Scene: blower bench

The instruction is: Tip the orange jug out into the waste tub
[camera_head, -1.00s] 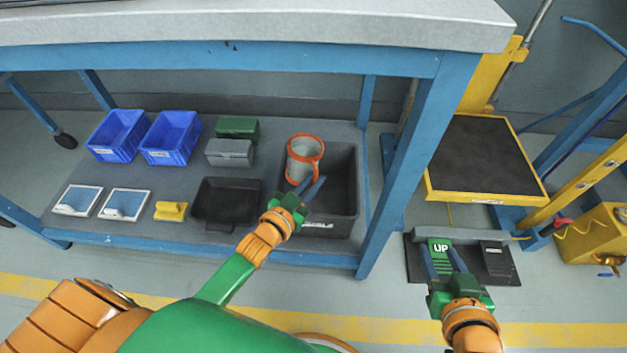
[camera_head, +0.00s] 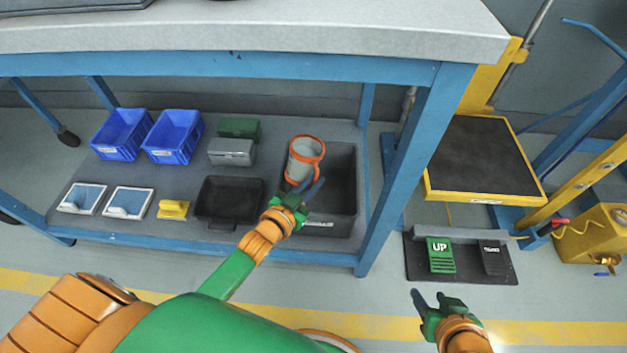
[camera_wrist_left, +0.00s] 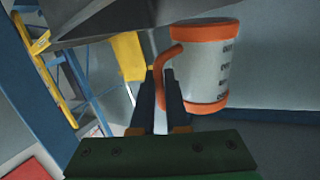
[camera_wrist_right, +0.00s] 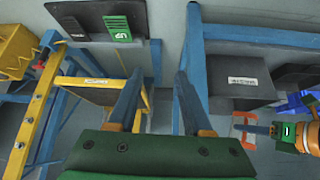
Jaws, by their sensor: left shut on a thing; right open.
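The orange jug (camera_head: 303,163) has a pale grey body with orange bands and an orange handle. It also shows in the left wrist view (camera_wrist_left: 208,68). My left gripper (camera_head: 313,188) is shut on its handle, and in the left wrist view the fingers (camera_wrist_left: 160,88) meet at the handle. The jug is held over the dark grey waste tub (camera_head: 340,168) on the lower shelf. It looks roughly upright; its contents cannot be made out. My right gripper (camera_head: 432,298) is open and empty, low over the floor in front of the pedal mat.
On the shelf stand a black tray (camera_head: 228,200), blue bins (camera_head: 172,138), green and grey boxes (camera_head: 232,150) and a yellow item (camera_head: 173,209). A blue table leg (camera_head: 405,180) rises right of the tub. Foot pedals (camera_head: 440,255) lie below the yellow-edged platform (camera_head: 482,160).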

